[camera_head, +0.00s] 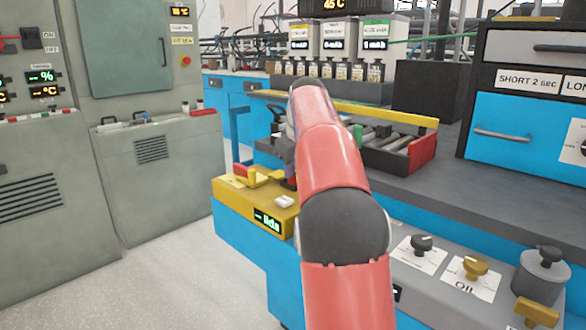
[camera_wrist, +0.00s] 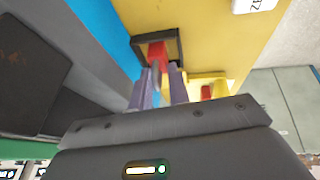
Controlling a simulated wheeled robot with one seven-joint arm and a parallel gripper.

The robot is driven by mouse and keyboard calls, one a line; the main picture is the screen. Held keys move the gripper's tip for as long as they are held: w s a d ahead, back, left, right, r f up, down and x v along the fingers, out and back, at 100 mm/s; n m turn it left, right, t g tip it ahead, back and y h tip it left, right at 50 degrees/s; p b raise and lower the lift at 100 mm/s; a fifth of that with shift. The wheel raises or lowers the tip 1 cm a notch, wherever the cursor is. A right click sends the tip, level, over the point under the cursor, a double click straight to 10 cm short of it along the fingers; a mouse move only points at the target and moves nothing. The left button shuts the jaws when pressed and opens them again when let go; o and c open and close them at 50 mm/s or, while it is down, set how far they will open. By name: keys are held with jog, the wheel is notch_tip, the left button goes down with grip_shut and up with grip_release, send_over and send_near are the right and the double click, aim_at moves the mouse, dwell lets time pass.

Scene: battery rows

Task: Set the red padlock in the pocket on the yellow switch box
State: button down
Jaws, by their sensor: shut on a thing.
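The yellow switch box (camera_head: 228,192) stands at the left end of the blue bench, partly hidden by my arm. In the wrist view its yellow top (camera_wrist: 205,30) carries a dark-rimmed pocket (camera_wrist: 172,36). My gripper (camera_wrist: 161,72) is shut on the red padlock (camera_wrist: 156,50), with one purple finger on each side. The padlock shows within the outline of the pocket's rim. Whether it is seated or just above the pocket I cannot tell. In the head view my gripper (camera_head: 284,160) is mostly behind my arm, over the box's right side.
A red and yellow lever (camera_head: 246,178) stands on the box, left of my gripper; its red part shows close beside the fingers in the wrist view (camera_wrist: 207,92). A roller tray (camera_head: 385,150) lies behind right.

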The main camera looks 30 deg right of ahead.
jog(key=c, duration=1.3)
grip_release()
jog(key=shift+s+r, duration=0.1)
jog(key=shift+r, duration=0.35)
jog(key=p+v, duration=0.3)
jog(key=v, duration=0.8)
jog(key=shift+s+r, duration=0.1)
